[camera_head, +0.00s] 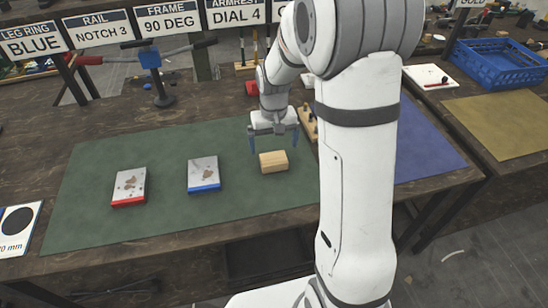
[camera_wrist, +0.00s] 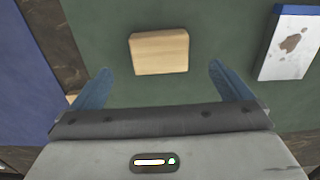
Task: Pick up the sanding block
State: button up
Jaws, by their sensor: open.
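The sanding block (camera_head: 273,161) looks like a plain tan wooden block lying on the green mat (camera_head: 110,225). In the wrist view the sanding block (camera_wrist: 159,51) sits ahead of my fingers, roughly centred between them. My gripper (camera_head: 274,145) hangs just behind and above the block in the head view, with its two blue fingers apart. In the wrist view my gripper (camera_wrist: 154,82) is open and empty, and it does not appear to touch the block.
Two grey blotched blocks lie left on the mat, one blue-edged (camera_head: 204,174) and one red-edged (camera_head: 129,187). A wooden rack (camera_head: 308,122) stands close right of my gripper. A blue crate (camera_head: 500,63) is at far right. The mat's front strip is clear.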

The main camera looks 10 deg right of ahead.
aim_at(273, 158)
jog(key=f, duration=0.7)
jog(key=shift+w+f, duration=0.2)
jog(key=shift+f, duration=0.1)
jog(key=shift+c, duration=0.5)
jog(key=c, duration=0.9)
jog(key=shift+c, duration=0.2)
notch_tip(273, 158, up, 10)
jog(key=shift+r, duration=0.1)
